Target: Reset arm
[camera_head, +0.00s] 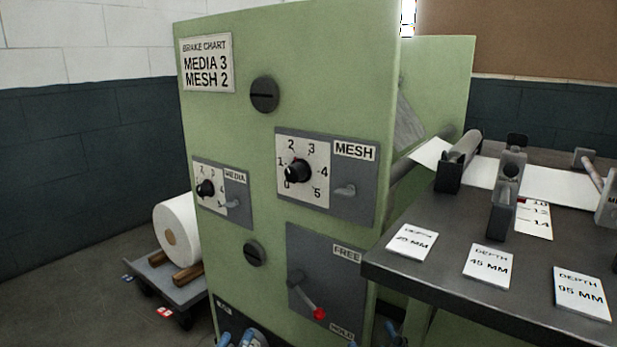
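Small blue and grey parts that look like the tip of my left gripper (241,339) show at the bottom edge, in front of the green machine's lower left. Similar blue parts of what looks like my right gripper (392,334) show at the bottom edge, left of the dark table. Both are mostly cut off by the frame, and I cannot tell whether either is open. I see nothing held in them. The rest of both arms is out of view.
The green machine (225,127) has a MEDIA dial (206,189), a MESH dial (298,171) and a red-knobbed lever (306,297), lowered toward HOLD. A white roll (178,235) rests on a cart at left. The dark table (440,284) at right holds depth cards.

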